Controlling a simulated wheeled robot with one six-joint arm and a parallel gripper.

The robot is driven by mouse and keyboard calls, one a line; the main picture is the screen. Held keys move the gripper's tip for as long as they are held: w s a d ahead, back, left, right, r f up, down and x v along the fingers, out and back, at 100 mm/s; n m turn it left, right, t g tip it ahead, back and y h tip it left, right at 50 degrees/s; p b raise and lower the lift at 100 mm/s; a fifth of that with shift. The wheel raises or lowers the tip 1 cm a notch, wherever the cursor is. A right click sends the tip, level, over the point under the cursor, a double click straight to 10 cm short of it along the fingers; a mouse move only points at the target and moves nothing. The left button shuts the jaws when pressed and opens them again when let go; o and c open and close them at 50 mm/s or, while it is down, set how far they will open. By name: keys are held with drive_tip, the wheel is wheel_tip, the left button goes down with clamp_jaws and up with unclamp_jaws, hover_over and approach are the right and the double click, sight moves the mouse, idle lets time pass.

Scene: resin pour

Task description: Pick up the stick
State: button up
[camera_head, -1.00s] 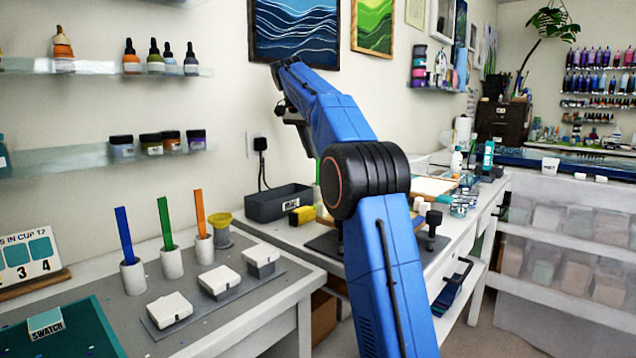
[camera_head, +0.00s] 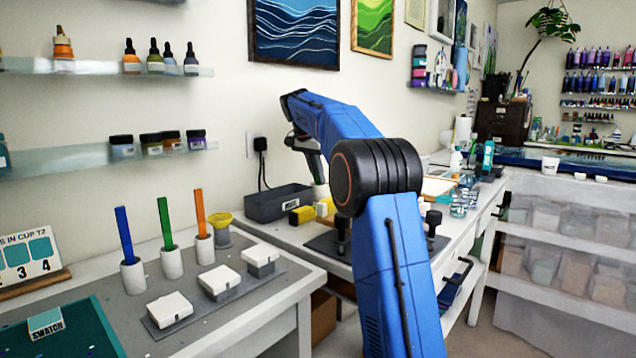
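Three upright sticks stand in small white cups on the grey mat at the left: a blue stick (camera_head: 124,235), a green stick (camera_head: 165,222) and an orange stick (camera_head: 200,213). The blue stick's cup (camera_head: 133,277), the green stick's cup (camera_head: 172,263) and the orange stick's cup (camera_head: 204,249) hold their lower ends. My gripper (camera_head: 318,168) hangs above the bench to the right of the sticks, near the wall and well apart from them. It is small and partly hidden by my arm, so its fingers are not clear.
White-topped blocks (camera_head: 220,281) sit in a row before the cups. A yellow cup (camera_head: 223,229) stands beside the orange stick's cup. A dark grey bin (camera_head: 279,203) and a yellow block (camera_head: 302,215) lie below my gripper. A wall shelf (camera_head: 120,156) with jars hangs above the sticks.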

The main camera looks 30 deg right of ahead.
drive_tip(key=shift+c, duration=0.7)
clamp_jaws()
drive_tip(key=shift+r, duration=0.1)
